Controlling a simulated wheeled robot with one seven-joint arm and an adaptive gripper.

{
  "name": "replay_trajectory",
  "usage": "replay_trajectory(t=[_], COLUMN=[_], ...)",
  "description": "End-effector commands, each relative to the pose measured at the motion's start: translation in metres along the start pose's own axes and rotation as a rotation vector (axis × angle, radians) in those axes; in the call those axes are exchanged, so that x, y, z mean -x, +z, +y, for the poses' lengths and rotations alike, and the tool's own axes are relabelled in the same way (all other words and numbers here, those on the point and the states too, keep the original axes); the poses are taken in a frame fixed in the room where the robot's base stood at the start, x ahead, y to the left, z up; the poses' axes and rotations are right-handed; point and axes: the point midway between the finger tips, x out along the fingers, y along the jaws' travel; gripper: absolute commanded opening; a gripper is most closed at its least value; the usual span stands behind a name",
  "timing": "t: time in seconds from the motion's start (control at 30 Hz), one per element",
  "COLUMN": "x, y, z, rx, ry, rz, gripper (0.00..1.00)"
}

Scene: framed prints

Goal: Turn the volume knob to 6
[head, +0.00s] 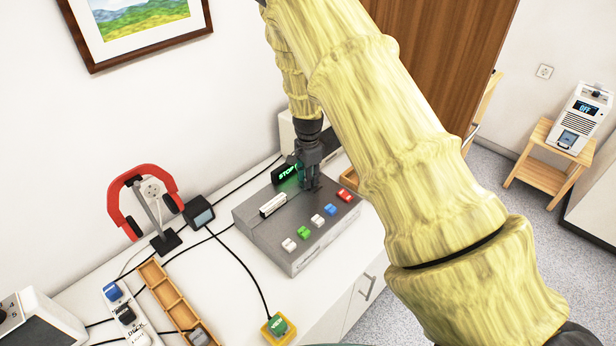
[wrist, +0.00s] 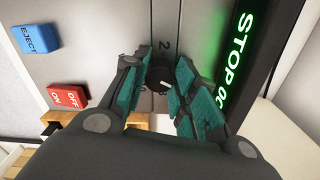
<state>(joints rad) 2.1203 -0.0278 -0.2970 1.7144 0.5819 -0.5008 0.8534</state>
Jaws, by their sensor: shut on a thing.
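The volume knob (wrist: 158,78) is a small black dial with a white pointer mark, on the top panel of a grey device (head: 262,238). My gripper (head: 311,187) reaches straight down onto the panel, and in the head view it hides the knob. In the wrist view my gripper (wrist: 164,72) has its teal-padded fingers on both sides of the knob, shut on it. The white mark points to the lower right in that view. A "2" shows on the panel above the knob; the other scale figures are hidden or too small to read.
A lit green STOP display (wrist: 234,60) stands close beside the fingers. Blue EJECT (wrist: 38,41) and red ON/OFF (wrist: 68,97) switches are on the panel's other side. Headphones (head: 128,195) on a stand, a wooden tray (head: 168,292) and cables lie left on the white counter.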

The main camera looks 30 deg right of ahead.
Motion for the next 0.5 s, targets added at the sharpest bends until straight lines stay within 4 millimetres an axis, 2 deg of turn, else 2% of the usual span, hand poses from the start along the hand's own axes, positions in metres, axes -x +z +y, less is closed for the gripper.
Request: replay_trajectory(t=[0.13, 0.17, 0.27, 0.5], x=[0.0023, 0.0023, 0.0019, 0.0009], y=[-0.0018, -0.0018, -0.0015, -0.0006], z=[-0.0022, -0.0023, -0.0019, -0.0008], rx=[0.000, 0.000, 0.001, 0.001], ry=[-0.005, -0.005, -0.004, -0.002], rz=[0.003, 0.004, 0.003, 0.001], gripper=[0.04, 0.33, 0.49, 0.49])
